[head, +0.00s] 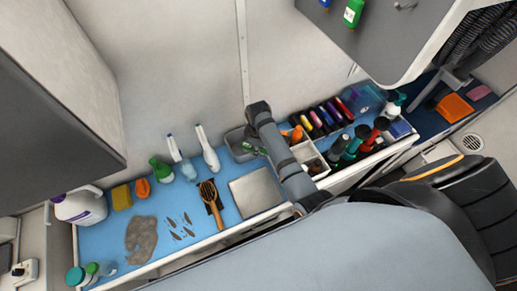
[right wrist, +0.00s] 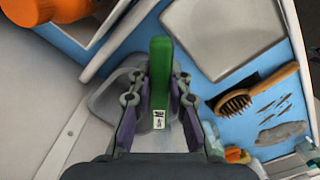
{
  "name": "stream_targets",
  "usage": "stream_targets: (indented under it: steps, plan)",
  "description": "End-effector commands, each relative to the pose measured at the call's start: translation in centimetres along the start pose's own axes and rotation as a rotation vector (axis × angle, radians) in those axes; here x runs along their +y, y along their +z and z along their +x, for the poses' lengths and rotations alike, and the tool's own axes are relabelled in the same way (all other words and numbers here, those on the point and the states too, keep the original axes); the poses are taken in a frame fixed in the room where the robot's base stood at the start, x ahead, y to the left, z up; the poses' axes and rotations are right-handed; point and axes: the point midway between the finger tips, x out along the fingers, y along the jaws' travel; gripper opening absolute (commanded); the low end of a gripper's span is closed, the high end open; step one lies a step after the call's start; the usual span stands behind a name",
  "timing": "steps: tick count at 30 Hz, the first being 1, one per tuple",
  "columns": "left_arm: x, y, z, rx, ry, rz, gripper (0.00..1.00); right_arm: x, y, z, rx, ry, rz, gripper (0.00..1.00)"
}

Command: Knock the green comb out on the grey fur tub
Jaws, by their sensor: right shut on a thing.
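My right gripper (right wrist: 159,95) is shut on the green comb (right wrist: 160,62), with one finger on each side of it. A white label shows on the comb near the fingers. The grey fur tub (right wrist: 106,98) lies behind the comb and the fingers in the right wrist view. In the head view the tub (head: 233,137) stands at the back of the blue counter, against the wall. The right gripper (head: 251,147) is over it or at its edge, and a bit of green shows there. I cannot tell whether the comb touches the tub. My left gripper is not in view.
A wooden brush (head: 210,195), a grey flat tray (head: 257,193) and a fur clump (head: 141,241) lie on the blue counter (head: 205,232). Spray bottles (head: 208,150) stand left of the tub. A white divided caddy (head: 309,157) and several bottles stand to the right.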

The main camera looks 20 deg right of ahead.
Motion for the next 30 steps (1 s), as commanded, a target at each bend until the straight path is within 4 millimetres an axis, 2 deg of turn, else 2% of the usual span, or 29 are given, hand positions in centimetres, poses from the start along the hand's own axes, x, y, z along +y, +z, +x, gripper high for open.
stream_targets:
  steps: [16,30]
  plan:
    - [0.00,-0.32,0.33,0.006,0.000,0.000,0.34,0.01,-0.01,1.01,0.000,0.000,0.000,0.00]
    - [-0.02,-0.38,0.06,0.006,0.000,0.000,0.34,-0.01,0.00,0.99,0.000,0.000,0.000,0.00]
